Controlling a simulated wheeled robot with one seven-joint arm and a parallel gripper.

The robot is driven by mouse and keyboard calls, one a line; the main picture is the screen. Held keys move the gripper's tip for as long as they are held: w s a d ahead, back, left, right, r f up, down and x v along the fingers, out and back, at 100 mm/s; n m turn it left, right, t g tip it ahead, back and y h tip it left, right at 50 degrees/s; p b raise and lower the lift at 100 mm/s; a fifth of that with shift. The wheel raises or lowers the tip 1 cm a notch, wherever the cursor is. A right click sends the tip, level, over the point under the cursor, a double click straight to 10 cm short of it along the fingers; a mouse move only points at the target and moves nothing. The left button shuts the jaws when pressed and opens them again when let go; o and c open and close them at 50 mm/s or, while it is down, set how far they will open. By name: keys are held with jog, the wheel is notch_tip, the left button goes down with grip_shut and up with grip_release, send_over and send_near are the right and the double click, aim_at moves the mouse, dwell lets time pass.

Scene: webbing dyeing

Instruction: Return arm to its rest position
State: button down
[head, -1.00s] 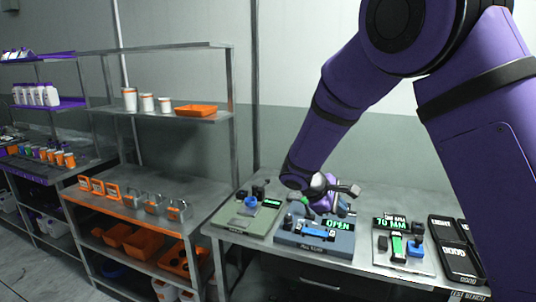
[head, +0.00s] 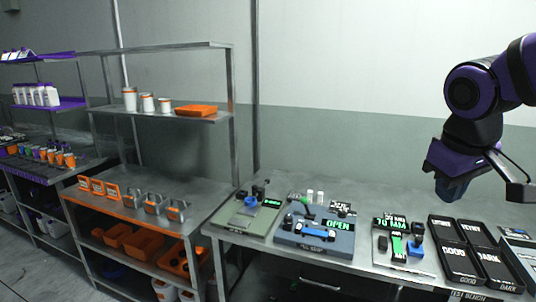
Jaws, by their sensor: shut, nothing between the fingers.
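My purple arm is folded in at the right side of the head view. My gripper (head: 452,188) hangs from it, pointing down, shut and empty. It is above the bench top (head: 350,198) and left of the upper part of my arm, apart from everything on the bench. Its fingertips look dark and are hard to make out.
Steel shelves (head: 160,118) with containers stand left. Air above the devices is clear.

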jog(key=s+r+m+t+y, duration=0.1)
jog(key=s+m+t, duration=0.1)
jog(key=s, duration=0.8)
jog(key=shift+s+r+m+y, duration=0.3)
jog(key=shift+s+m, duration=0.1)
jog(key=shift+m, duration=0.1)
